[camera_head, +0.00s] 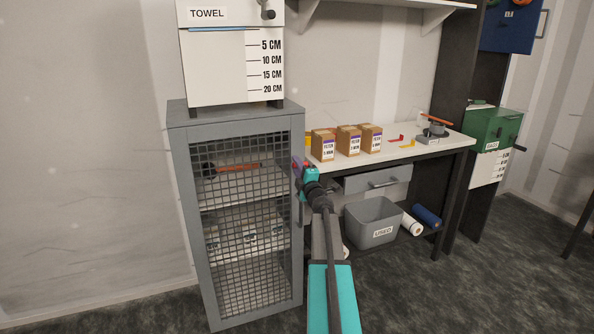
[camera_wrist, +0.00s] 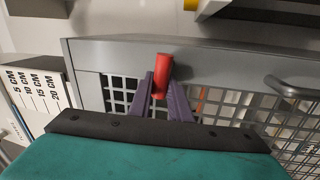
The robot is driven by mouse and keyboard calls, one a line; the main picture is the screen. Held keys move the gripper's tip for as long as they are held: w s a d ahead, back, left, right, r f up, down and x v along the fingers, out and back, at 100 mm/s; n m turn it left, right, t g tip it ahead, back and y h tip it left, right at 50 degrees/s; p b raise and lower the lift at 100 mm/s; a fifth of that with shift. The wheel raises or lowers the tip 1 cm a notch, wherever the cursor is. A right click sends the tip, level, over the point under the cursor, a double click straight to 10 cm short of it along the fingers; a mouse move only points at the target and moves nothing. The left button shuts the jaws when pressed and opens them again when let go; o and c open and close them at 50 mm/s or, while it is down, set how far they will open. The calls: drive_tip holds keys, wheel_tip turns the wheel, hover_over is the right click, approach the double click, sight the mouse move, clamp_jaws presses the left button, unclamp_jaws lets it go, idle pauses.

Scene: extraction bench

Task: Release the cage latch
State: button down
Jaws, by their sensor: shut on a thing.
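The grey cage (camera_head: 180,190) stands at the left, with a mesh front (camera_head: 245,235) that looks closed. In the wrist view its grey frame (camera_wrist: 215,58) fills the upper part. The red cage latch (camera_wrist: 162,68) is a short red bar on this frame. The purple fingers of my gripper (camera_wrist: 163,96) are shut on it from both sides. In the head view my gripper (camera_head: 300,170) is at the upper right edge of the cage front and mostly hides the latch. A grey handle (camera_wrist: 295,88) is on the mesh front to the right in the wrist view.
A towel dispenser (camera_head: 220,55) stands on the cage. A bench (camera_head: 440,145) at the right bears several brown boxes (camera_head: 348,140), and a grey bin (camera_head: 372,222) stands below it. Inside the cage lies an orange-handled tool (camera_head: 235,167). The floor in front is clear.

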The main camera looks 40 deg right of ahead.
drive_tip(key=shift+f+n+b, duration=0.15)
drive_tip(key=shift+n+b, duration=0.15)
drive_tip(key=shift+n, duration=0.4)
drive_tip(key=c, duration=1.9)
unclamp_jaws()
drive_tip(key=shift+b+v, duration=0.45)
drive_tip(key=shift+v, duration=6.5)
